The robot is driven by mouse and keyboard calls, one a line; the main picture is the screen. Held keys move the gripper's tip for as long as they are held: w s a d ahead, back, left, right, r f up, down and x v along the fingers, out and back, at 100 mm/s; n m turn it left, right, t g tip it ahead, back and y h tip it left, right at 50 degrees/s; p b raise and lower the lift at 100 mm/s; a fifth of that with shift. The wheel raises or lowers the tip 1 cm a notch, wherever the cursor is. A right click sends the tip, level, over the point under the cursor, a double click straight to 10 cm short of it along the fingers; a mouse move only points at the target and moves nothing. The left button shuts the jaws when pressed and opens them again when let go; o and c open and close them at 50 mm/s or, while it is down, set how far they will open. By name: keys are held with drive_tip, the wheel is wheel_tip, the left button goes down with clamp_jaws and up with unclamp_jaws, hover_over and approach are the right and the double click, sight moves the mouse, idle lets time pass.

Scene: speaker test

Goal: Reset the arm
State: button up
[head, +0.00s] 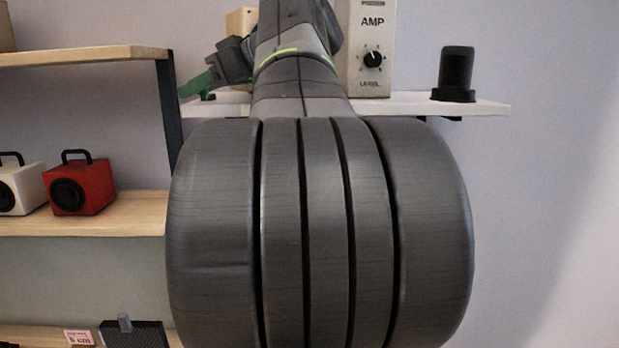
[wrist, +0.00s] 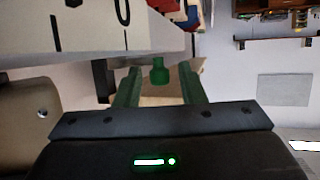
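My gripper (head: 195,86) shows in the head view left of my arm, above the left end of a white shelf. In the wrist view its two green fingers (wrist: 160,88) stand apart, with visible gaps on both sides of a small green bottle-shaped thing (wrist: 159,73) between them. That thing appears to lie beyond the fingertips and does not look gripped. My large dark arm links fill the middle of the head view and hide part of the scene.
A white AMP box (head: 371,75) with a black knob and a black cylinder (head: 456,72) stand on the white shelf (head: 405,104). At left, wooden shelves (head: 110,218) hold a red speaker (head: 82,186) and a white one (head: 20,188). Open wall lies at right.

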drive_tip(key=shift+d, duration=0.1)
drive_tip(key=b+v, duration=0.1)
drive_tip(key=v, duration=1.3)
drive_tip(key=p+x, duration=0.1)
drive_tip(key=x, duration=1.3)
drive_tip(key=shift+s+a, duration=0.1)
drive_tip(key=shift+a, duration=0.15)
drive_tip(key=shift+a+f+m+t, duration=0.1)
drive_tip(key=shift+a+m+t, duration=0.05)
drive_tip(key=shift+m+t, duration=0.3)
drive_tip(key=shift+s+a+m+t+h+b, duration=0.15)
drive_tip(key=shift+m+t+h+b, duration=0.2)
drive_tip(key=shift+m+t, duration=0.3)
drive_tip(key=shift+w+a+m+t+h+b, duration=0.25)
drive_tip(key=shift+m+t+h, duration=0.25)
drive_tip(key=shift+m+t, duration=0.25)
drive_tip(key=shift+w+a+m+t+h+b, duration=0.15)
drive_tip(key=shift+a+m+t+h+b, duration=0.25)
drive_tip(key=shift+m+t, duration=0.3)
drive_tip(key=shift+m+t+h, duration=0.35)
drive_tip(key=shift+t, duration=0.1)
drive_tip(key=shift+w+m+t+b, duration=0.1)
drive_tip(key=shift+m+t+b, duration=0.2)
